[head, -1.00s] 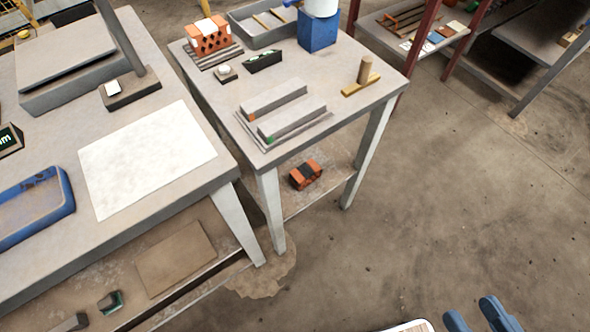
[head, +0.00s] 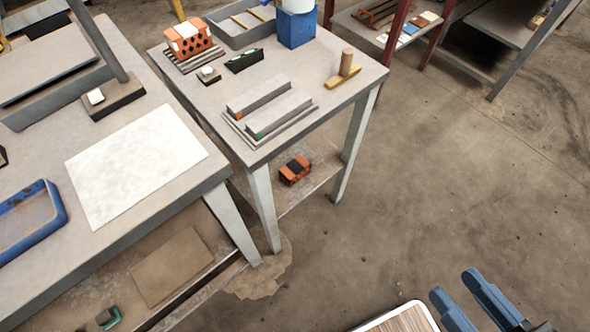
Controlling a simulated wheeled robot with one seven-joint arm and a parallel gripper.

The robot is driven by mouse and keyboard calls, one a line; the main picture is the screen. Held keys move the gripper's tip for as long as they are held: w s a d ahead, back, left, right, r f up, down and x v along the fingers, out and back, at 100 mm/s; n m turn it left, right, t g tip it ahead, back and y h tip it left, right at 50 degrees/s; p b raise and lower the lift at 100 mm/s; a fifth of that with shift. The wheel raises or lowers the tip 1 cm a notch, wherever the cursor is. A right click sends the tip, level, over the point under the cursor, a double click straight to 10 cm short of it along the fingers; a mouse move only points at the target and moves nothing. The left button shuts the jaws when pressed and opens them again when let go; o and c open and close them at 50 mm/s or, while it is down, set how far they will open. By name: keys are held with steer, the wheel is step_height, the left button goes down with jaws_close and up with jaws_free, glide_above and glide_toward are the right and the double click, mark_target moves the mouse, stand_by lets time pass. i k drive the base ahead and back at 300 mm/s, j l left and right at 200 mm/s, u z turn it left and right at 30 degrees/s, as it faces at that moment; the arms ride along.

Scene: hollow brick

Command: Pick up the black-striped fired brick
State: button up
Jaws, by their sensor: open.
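The black-striped fired brick (head: 295,170) is orange with a dark band across its middle. It lies on the lower shelf (head: 300,199) of the smaller table, below the tabletop and between the front legs. My gripper (head: 456,292) shows at the bottom right as two blue-grey fingers, apart and empty. It is well to the right of the brick and nearer to me, over the floor.
The smaller tabletop (head: 300,133) overhangs the brick, and table legs (head: 264,208) (head: 355,140) stand either side. An orange brick with holes (head: 190,42) sits on top. A larger workbench (head: 60,140) stands left. Open floor (head: 430,180) lies right.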

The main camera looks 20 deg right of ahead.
mark_target(295, 171)
steer(key=i+l+u, duration=0.1)
steer(key=l, duration=0.25)
steer(key=i+l+u, duration=0.1)
steer(key=l, duration=0.25)
steer(key=i+l+u, duration=0.1)
steer(key=l, duration=0.3)
steer(key=i+l+u, duration=0.1)
steer(key=l, duration=0.25)
steer(key=i+l+u, duration=0.1)
steer(key=l, duration=0.3)
steer(key=i+l+u, duration=0.15)
steer(key=l+u, duration=0.2)
steer(key=l, duration=0.65)
steer(key=l+u, duration=0.35)
steer(key=l, duration=0.65)
steer(key=l+u, duration=0.35)
steer(key=l, duration=0.65)
steer(key=l+u, duration=0.1)
steer(key=l, duration=0.45)
steer(key=k+l+u, duration=0.1)
steer(key=l, duration=0.4)
steer(key=k+l+u, duration=0.1)
steer(key=l, duration=0.45)
steer(key=k, duration=0.05)
